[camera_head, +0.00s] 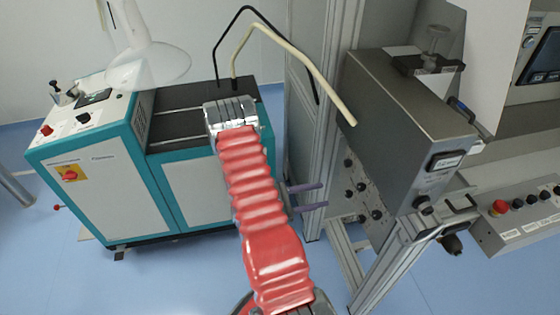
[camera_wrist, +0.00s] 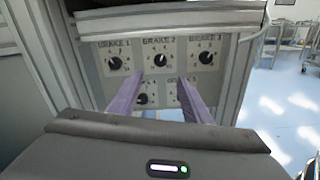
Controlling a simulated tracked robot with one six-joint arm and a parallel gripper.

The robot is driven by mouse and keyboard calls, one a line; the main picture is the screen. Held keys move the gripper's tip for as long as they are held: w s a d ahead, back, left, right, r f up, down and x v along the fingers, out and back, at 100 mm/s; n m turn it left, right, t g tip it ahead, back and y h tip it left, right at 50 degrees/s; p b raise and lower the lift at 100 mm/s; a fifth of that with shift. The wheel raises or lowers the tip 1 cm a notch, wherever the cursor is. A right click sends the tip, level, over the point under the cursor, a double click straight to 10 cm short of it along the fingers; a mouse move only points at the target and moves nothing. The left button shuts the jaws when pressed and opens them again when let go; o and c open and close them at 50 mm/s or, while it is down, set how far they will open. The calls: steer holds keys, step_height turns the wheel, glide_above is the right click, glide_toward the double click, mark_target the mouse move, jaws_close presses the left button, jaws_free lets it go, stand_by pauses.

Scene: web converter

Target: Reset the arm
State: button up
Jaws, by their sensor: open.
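My arm, in a red ribbed sleeve, reaches from the bottom middle of the head view up to the machines. My gripper (camera_head: 325,195) has two purple fingers, spread apart and empty, pointing right at the brake panel (camera_head: 348,209). In the wrist view, my gripper (camera_wrist: 160,77) is open in front of the same panel (camera_wrist: 128,88). Its black knobs show there under labels reading BRAKE 1, BRAKE 2 and BRAKE 3. The fingers partly cover the lower row, with one knob (camera_wrist: 143,98) between them. I cannot tell whether a finger touches the panel.
A grey metal frame post (camera_head: 341,60) stands close to the gripper. A grey box (camera_head: 395,110) overhangs the panel. A teal and white cabinet (camera_head: 105,190) stands at left. A red emergency button (camera_head: 500,207) is at right. Blue floor (camera_head: 180,275) is open in front of the cabinet.

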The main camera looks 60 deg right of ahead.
stand_by(0.3)
steer(key=s+a+m+y, duration=0.45)
steer(key=a+y, duration=0.35)
steer(key=a, duration=0.3)
steer(key=w+a+r+m+t+y, duration=0.2)
steer(key=w+a+r+t, duration=0.35)
steer(key=a+r, duration=0.35)
steer(key=w+a+r+m+t+y, duration=0.2)
steer(key=w+a+r+m+t, duration=0.15)
steer(key=w+a+r, duration=0.65)
steer(key=s+a+r+n+t+y, duration=0.1)
steer(key=s+a+r+n+t, duration=0.1)
steer(key=a+r+t, duration=0.6)
steer(key=a+r, duration=0.5)
steer(key=a, duration=0.1)
steer(key=shift+s+a+r+n+y, duration=0.2)
steer(key=shift+s+r+n+y, duration=0.05)
steer(key=shift+s+n+y, duration=0.05)
steer(key=shift+c, duration=0.4)
